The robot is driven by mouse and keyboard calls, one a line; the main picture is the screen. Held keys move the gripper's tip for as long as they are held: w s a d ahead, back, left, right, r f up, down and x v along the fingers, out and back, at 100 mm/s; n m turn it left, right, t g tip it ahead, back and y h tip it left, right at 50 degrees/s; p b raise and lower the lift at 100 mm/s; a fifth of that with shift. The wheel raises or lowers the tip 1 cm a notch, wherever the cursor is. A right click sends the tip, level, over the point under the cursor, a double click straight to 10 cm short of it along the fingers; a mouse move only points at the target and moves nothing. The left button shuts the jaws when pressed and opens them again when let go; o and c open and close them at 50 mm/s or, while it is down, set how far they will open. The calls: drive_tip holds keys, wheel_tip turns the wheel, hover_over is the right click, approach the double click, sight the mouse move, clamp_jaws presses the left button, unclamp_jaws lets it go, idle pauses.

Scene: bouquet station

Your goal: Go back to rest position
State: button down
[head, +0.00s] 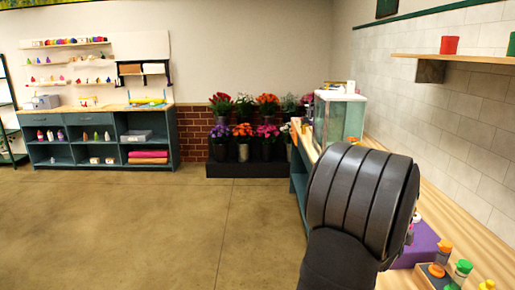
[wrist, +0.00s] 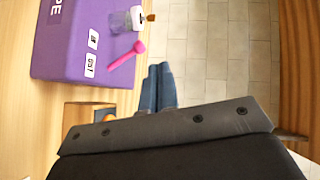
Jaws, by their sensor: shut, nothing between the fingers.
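My gripper (wrist: 158,86) shows in the wrist view, past the edge of its dark housing. Its two blue-grey fingers lie side by side, shut, with nothing between them.
Small capped bottles (head: 461,268) stand at lower right. Open floor (head: 150,230) lies left of the counter.

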drive_tip(key=s+a+r, duration=0.4)
drive_tip(key=a, duration=0.2)
drive_tip(key=w+d+f, duration=0.3)
drive_tip(key=d, duration=0.2)
drive_tip(key=w+d+f, duration=0.2)
drive_tip(key=d, duration=0.1)
drive_tip(key=shift+w+d+f, duration=0.15)
drive_tip(key=shift+w+f, duration=0.2)
drive_tip(key=s+a+m, duration=0.1)
drive_tip(key=s+a, duration=0.7)
drive_tip(key=s, duration=0.4)
drive_tip(key=w+a+f+n+g+y, duration=0.2)
drive_tip(key=w+a+f+n+y, duration=0.2)
drive_tip(key=a+f+n, duration=0.3)
drive_tip(key=w+a+f+n+g+y, duration=0.2)
drive_tip(key=w+a+f+n+y, duration=0.2)
drive_tip(key=a+f+n, duration=0.3)
wheel_tip(320, 180, down, 3)
drive_tip(key=n, duration=0.4)
drive_tip(key=shift+a+g+y, duration=0.25)
drive_tip(key=shift+g+y, duration=0.05)
